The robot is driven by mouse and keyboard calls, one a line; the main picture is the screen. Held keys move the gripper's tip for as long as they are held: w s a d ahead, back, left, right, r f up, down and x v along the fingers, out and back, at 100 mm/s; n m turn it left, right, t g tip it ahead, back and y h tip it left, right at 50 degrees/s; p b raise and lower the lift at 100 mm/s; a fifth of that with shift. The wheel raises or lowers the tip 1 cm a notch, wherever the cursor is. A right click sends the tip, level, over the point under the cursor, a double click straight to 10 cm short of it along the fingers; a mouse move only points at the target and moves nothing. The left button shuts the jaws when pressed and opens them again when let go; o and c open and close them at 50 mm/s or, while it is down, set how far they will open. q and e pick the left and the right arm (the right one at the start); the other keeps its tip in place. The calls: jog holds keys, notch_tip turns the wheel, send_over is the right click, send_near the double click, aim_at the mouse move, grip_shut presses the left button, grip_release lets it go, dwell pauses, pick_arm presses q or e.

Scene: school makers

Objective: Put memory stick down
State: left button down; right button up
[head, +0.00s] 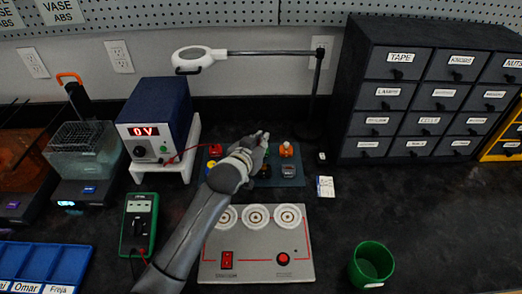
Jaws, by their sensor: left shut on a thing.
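My left gripper (259,147) reaches in from the lower left and is over the dark blue-grey tray (293,182) at the middle of the bench. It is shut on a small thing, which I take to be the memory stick. The fingers hide nearly all of it, so its colour and shape cannot be told. Small coloured items, among them an orange one (286,149), are on the tray around the gripper. My right gripper is not in view.
A grey panel (257,270) with white round fittings is in front of the tray. A blue power supply (154,118) and green meter (138,222) are left. A magnifier lamp (200,58) hangs behind. A green cup (371,264) stands front right.

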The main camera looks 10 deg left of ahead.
pick_arm(q)
jog(key=shift+w+f, duration=0.35)
jog(key=shift+f, duration=1.6)
jog(key=shift+f, duration=0.15)
jog(key=c, duration=1.6)
grip_release()
